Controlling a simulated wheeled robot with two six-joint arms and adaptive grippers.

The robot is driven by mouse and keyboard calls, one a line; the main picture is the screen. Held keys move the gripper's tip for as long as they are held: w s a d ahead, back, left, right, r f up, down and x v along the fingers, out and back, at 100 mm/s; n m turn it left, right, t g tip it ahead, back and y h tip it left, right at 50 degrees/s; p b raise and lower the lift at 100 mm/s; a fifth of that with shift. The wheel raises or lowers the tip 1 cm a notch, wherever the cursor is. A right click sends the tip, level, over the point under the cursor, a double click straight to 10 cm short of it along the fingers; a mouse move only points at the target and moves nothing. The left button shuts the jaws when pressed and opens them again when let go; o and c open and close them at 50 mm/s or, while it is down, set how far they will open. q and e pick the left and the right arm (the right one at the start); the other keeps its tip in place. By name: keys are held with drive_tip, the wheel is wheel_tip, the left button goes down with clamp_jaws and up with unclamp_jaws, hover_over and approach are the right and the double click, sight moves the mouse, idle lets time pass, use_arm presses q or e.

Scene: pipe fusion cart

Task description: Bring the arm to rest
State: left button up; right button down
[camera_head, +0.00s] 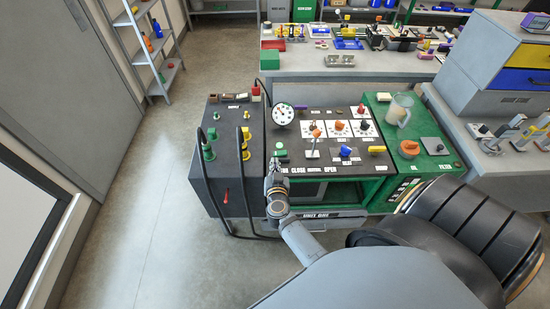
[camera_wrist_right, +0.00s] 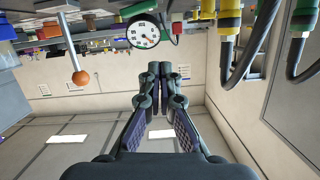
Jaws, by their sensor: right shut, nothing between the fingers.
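My right arm reaches over the front edge of the fusion cart (camera_head: 188,164) in the head view. My right gripper (camera_head: 271,165) is above the cart's front left part, by the gap between the dark hose unit and the control panel. In the right wrist view my right gripper (camera_wrist_right: 161,70) is shut, its fingers together with nothing between them. The view is turned over, and the gauge (camera_wrist_right: 143,31) shows beyond the fingertips, apart from them. My left gripper is not in view.
A lever with an orange knob (camera_wrist_right: 80,77) and hoses (camera_wrist_right: 241,58) flank the gripper in the wrist view. The round gauge (camera_head: 283,114) stands behind it in the head view. A beaker (camera_head: 399,109) is at the cart's right. Open floor (camera_head: 150,220) lies left.

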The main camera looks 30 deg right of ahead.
idle(0.4)
drive_tip(key=s+a+f+n+g+y+b, duration=0.15)
drive_tip(key=s+f, duration=0.25)
drive_tip(key=f, duration=0.4)
drive_tip(key=s+a+f+n+g+y, duration=0.1)
drive_tip(key=s+a+f+n+y, duration=0.2)
drive_tip(key=f, duration=0.5)
drive_tip(key=s+a+f+n+g+y+b, duration=0.1)
drive_tip(key=s+f+n+y, duration=0.1)
drive_tip(key=s+f, duration=0.5)
drive_tip(key=s+d+f+g, duration=0.1)
drive_tip(key=s+f+g, duration=0.1)
drive_tip(key=s+f, duration=0.3)
drive_tip(key=s+d+f+g, duration=0.1)
drive_tip(key=s+f+g, duration=0.2)
drive_tip(key=s, duration=0.9)
drive_tip(key=s+d+f+n+g+b, duration=0.1)
drive_tip(key=s+f+g, duration=0.2)
drive_tip(key=s+f, duration=0.6)
drive_tip(key=shift+s+d, duration=0.25)
drive_tip(key=shift+d, duration=0.15)
